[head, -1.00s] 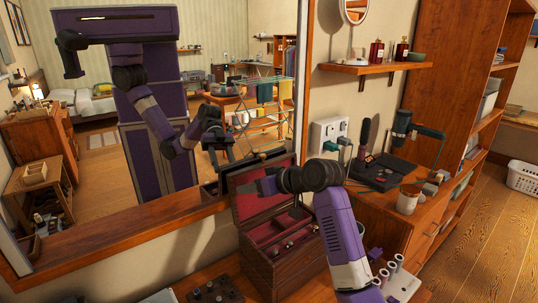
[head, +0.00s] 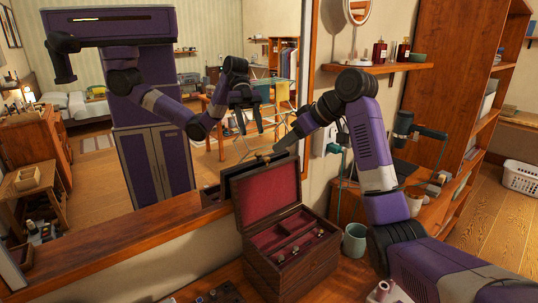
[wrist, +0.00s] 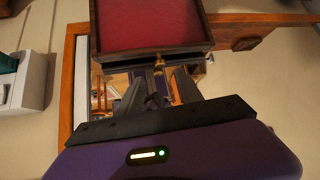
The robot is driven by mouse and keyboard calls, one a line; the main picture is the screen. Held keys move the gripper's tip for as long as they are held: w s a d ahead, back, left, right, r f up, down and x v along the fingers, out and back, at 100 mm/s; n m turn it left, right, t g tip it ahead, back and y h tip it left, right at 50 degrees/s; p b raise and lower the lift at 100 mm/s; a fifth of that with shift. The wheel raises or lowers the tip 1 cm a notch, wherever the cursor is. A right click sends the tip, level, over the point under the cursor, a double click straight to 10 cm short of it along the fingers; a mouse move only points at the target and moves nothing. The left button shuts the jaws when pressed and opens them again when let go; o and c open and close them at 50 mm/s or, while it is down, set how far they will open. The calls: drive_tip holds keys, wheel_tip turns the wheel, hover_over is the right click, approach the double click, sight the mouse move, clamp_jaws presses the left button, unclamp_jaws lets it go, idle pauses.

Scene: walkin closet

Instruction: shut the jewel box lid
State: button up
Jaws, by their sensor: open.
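The jewel box (head: 283,266) is dark wood with a red-lined, divided inside, and stands on the dresser before the mirror. Its lid (head: 266,192) is raised upright, red lining toward the head camera. In the wrist view the lid lining (wrist: 150,22) fills the top middle, with a small brass clasp (wrist: 158,62) on its edge. My gripper (head: 284,144) is open and empty, just above the lid's top edge at its right. In the wrist view the fingers (wrist: 157,92) point toward the clasp edge; I cannot tell whether they touch it.
The mirror (head: 215,130) stands close behind the lid and reflects my arm. A grey-green mug (head: 355,240) stands right of the box. A dark tray of small items (head: 218,294) lies at front left. A wall shelf (head: 375,67) with bottles hangs above right.

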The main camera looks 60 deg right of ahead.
sight(267, 157)
drive_tip(key=p+x, duration=0.1)
drive_tip(key=x, duration=0.6)
drive_tip(key=shift+w+f, duration=0.1)
drive_tip(key=shift+f, duration=0.05)
clamp_jaws()
idle(1.2)
